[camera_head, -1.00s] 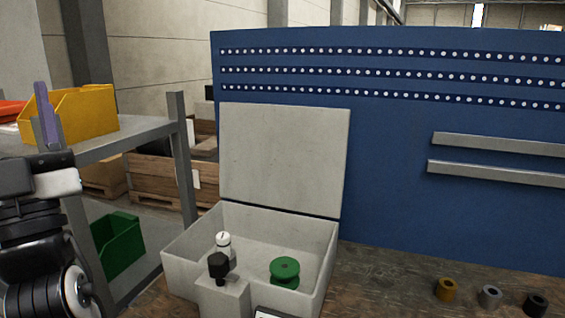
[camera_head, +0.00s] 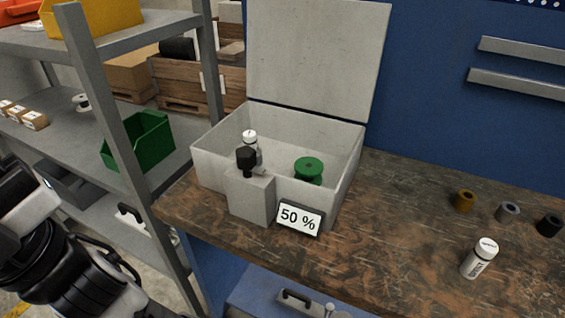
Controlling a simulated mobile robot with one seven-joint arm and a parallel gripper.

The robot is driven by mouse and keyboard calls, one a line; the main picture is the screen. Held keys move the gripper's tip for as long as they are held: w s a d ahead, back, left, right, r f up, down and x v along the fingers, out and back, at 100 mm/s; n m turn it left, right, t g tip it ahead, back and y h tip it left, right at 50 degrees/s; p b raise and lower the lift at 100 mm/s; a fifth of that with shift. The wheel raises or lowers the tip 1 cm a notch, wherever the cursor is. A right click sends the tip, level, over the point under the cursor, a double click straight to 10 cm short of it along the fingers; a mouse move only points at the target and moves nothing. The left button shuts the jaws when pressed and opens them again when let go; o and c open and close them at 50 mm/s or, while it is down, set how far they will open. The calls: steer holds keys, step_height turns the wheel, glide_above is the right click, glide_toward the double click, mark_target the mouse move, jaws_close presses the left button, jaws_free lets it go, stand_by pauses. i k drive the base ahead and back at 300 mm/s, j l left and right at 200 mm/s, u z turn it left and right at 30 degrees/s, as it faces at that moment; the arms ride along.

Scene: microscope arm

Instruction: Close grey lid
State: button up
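The grey lid (camera_head: 315,55) stands open, upright at the back edge of the grey box (camera_head: 345,185) on the workbench. Inside the box are a white bottle (camera_head: 250,137) and a green spool (camera_head: 309,170). A grey block with a black knob (camera_head: 250,190) stands at the box's front, beside a sign reading "50 %" (camera_head: 299,217). My arm shows at the lower left, left of the box and apart from it. My gripper's fingers cannot be made out in the current view.
The workbench (camera_head: 400,230) has free room right of the box. A grey shelf (camera_head: 105,100) with a green bin (camera_head: 138,141) stands left. A blue panel (camera_head: 440,110) rises behind.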

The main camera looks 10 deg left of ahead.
mark_target(324, 56)
steer(key=j+z, duration=0.35)
steer(key=k+j+z, duration=0.1)
steer(key=z, duration=0.25)
steer(key=k+j+z, duration=0.2)
steer(key=z, duration=0.2)
steer(key=i, duration=0.5)
